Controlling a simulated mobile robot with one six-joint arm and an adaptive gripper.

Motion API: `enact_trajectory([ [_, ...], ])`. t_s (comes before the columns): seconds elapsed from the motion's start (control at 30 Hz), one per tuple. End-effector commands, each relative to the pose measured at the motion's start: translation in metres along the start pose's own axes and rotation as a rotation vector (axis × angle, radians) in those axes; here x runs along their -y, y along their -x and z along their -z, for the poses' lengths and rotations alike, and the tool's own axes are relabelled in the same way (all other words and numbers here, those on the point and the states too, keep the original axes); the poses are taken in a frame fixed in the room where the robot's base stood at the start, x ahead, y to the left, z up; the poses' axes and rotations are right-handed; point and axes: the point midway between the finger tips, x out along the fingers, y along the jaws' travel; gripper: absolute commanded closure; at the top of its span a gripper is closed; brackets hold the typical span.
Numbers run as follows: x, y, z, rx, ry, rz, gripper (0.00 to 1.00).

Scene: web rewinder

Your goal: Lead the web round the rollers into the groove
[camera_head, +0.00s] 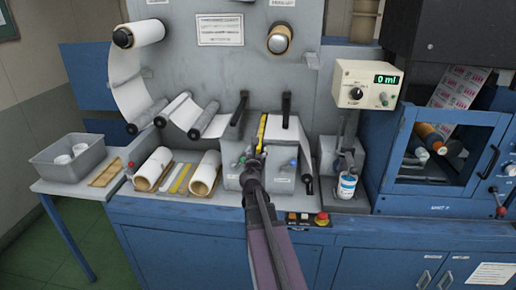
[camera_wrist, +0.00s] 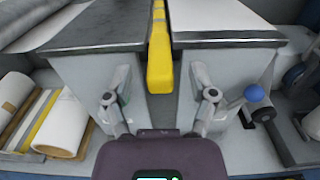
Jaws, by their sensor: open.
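The white web (camera_head: 126,88) hangs from the upper roll (camera_head: 146,32) in a loose curve and passes the two grey rollers, a left one (camera_head: 147,114) and a right one (camera_head: 205,119). A white web piece (camera_wrist: 218,18) also lies on the right block's top. The groove is the gap between two grey blocks (camera_head: 236,150). A yellow strip (camera_wrist: 160,62) stands in it, its near end projecting towards me. My gripper (camera_wrist: 160,98) is open and empty, its fingers apart on either side below the yellow end. In the head view my gripper (camera_head: 252,158) hides part of the block front.
Two black-handled levers, left (camera_head: 240,107) and right (camera_head: 286,109), stand on the blocks. Wound rolls (camera_head: 205,172) lie left of the blocks. A blue knob (camera_wrist: 254,93) sticks out at right. A grey bin (camera_head: 68,158) stands on the left side table.

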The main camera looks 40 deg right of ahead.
Motion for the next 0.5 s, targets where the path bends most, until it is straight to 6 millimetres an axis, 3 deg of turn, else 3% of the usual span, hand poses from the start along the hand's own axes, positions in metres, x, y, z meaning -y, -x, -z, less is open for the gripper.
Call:
enact_trajectory([
  [0.2, 0.001, 0.032, 0.000, 0.000, 0.000, 0.001, 0.27],
  [0.5, 0.000, 0.048, 0.000, 0.000, 0.000, 0.000, 0.27],
])
